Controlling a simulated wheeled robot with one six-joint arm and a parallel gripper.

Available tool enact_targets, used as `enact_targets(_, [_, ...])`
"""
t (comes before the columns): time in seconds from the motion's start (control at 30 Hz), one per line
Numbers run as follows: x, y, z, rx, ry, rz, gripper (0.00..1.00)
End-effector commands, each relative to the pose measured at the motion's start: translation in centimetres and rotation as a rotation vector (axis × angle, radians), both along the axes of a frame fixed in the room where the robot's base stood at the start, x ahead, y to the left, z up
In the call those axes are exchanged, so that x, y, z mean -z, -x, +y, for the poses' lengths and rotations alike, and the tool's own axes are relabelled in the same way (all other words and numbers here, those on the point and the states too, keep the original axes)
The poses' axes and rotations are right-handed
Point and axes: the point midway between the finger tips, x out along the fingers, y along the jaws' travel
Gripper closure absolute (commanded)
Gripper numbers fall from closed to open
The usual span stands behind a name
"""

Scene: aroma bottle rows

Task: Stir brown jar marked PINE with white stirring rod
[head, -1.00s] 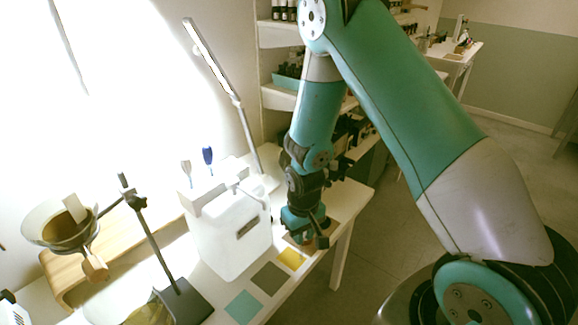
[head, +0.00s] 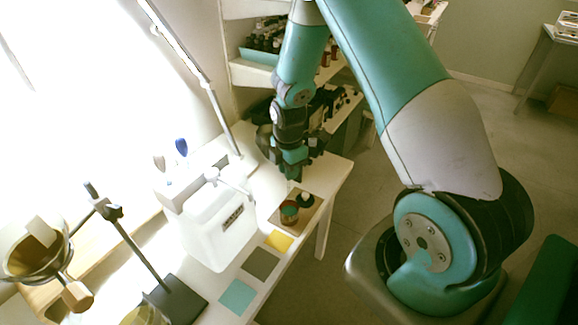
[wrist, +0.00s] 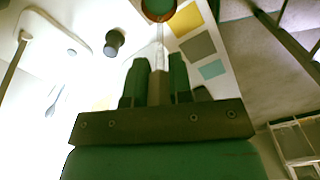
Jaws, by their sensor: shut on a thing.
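In the wrist view my gripper (wrist: 157,80) is shut on a slim white rod (wrist: 160,50), which points toward an open jar.
A white tank (head: 215,228) with a white paddle (head: 160,162) and a blue paddle (head: 181,147) stands left of the jars. Yellow (head: 279,240), grey (head: 261,263) and teal (head: 238,297) squares lie along the table edge. A lamp arm (head: 190,60) rises behind.

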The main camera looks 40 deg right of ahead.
Motion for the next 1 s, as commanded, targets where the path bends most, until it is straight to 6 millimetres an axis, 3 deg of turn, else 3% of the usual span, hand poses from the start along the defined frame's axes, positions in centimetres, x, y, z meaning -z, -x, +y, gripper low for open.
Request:
enact_targets(0.53, [-0.1, -0.1, -0.3, -0.045, -0.001, -0.001, 0.97])
enact_targets(1.0, [2.8, -0.1, -0.2, -0.045, -0.001, 0.0, 0.97])
